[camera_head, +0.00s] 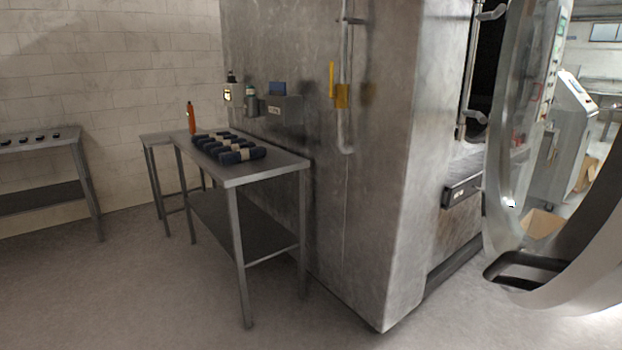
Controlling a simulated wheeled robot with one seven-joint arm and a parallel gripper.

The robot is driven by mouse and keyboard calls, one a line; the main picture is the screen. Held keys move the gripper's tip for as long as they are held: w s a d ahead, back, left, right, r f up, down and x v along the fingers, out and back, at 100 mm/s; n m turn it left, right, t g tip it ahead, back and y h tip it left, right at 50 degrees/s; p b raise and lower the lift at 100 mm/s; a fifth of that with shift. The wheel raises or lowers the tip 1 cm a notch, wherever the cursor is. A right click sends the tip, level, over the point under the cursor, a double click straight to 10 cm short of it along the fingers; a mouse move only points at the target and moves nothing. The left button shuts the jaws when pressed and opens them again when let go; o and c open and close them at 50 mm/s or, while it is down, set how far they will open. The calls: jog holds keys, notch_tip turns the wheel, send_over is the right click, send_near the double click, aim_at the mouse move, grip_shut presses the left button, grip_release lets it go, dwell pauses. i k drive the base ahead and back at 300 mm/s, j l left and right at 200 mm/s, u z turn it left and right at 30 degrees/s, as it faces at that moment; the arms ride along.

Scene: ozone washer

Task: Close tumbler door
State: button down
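The tumbler door (600,235) is a large, thick, round metal ring at the right edge, and the frame cuts it off. It stands open, swung out from the front of the washer (385,150). Its centre is see-through, with the room behind showing through it. A dark slot-like recess (525,268) is at its lower left rim. The washer's dark opening (487,65) shows only as a narrow strip left of the door. My gripper is not in view.
A metal table (240,172) with several dark rolled bundles (228,147) and an orange bottle (191,118) stands against the washer's side. Another metal table (40,143) is at far left. A control cabinet (565,140) stands behind the door. The floor (130,290) in front is clear.

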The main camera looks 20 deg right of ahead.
aim_at(575, 270)
jog(key=i+j+z, duration=0.25)
jog(key=z, duration=0.2)
jog(key=i+j+z, duration=0.15)
jog(key=j+z, duration=0.3)
jog(key=i+j+z, duration=0.1)
jog(key=j+z, duration=0.4)
jog(key=l, duration=0.1)
